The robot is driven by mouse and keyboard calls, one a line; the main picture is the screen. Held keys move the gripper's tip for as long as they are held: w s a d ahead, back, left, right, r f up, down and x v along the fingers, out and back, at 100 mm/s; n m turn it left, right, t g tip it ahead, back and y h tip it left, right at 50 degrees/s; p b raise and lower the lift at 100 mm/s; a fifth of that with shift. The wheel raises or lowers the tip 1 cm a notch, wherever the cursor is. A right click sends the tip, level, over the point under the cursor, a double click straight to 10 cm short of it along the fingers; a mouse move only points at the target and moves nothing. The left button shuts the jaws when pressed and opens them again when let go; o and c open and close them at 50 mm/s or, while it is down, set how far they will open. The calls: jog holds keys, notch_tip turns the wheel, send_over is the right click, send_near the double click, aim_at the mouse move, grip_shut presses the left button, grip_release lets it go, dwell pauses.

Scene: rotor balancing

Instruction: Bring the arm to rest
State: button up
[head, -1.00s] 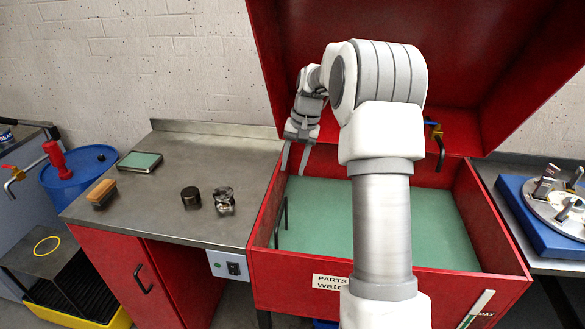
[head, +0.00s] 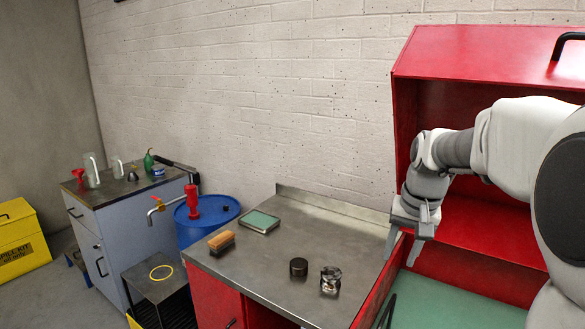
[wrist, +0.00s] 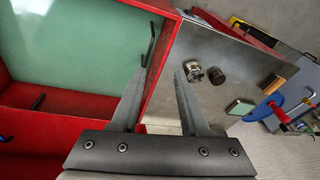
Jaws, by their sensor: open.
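My arm reaches in from the right of the head view, bent, with my gripper (head: 408,240) pointing down beside the open lid of the red parts washer (head: 402,108). In the wrist view my gripper (wrist: 160,85) is open, with its two fingers apart and nothing between them. Below it in that view lie the washer's red rim (wrist: 163,60) and the edge of the steel worktop (wrist: 205,50). The fingers touch nothing that I can see.
On the worktop (head: 262,262) stand a dark cylinder (head: 298,267), a shiny metal part (head: 330,280), a brush (head: 221,242) and a green-topped tray (head: 260,221). A blue drum (head: 208,214) with a red pump stands left. A grey cabinet (head: 125,215) holds bottles.

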jog(key=s+a+n+t, duration=0.1)
jog(key=s+a+n, duration=0.1)
jog(key=s, duration=0.9)
jog(key=s+a+r+n+t, duration=0.1)
jog(key=s+a, duration=0.4)
jog(key=s, duration=0.6)
jog(key=shift+s+n+t, duration=0.35)
jog(key=shift+n+t, duration=0.15)
jog(key=shift+t, duration=0.1)
